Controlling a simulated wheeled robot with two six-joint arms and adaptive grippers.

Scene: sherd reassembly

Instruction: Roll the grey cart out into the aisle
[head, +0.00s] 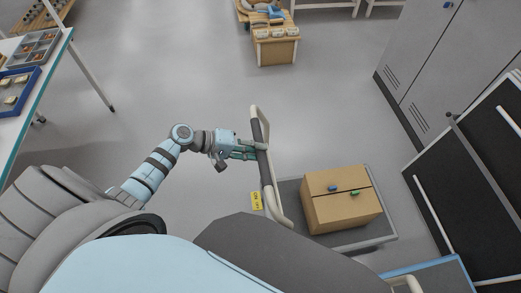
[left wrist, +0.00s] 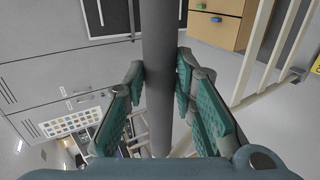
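The grey cart (head: 345,240) stands at the lower right in the head view, with a flat grey deck and an upright cream handle frame (head: 256,118) on its left side. The frame has a dark grey grip bar, which also shows in the left wrist view (left wrist: 159,70). My left gripper (head: 258,150) is at this bar, with its green-padded fingers on both sides of it and their tips against it. It looks shut on the bar. My right gripper is not in view. A brown cardboard box (head: 340,205) rests on the deck.
Grey lockers (head: 425,70) and a black panelled unit (head: 450,190) stand at the right. A blue-edged cart (head: 440,272) is at the bottom right. A workbench (head: 50,85) is at the left, a wooden stand (head: 277,50) at the top. The grey floor (head: 180,80) between is clear.

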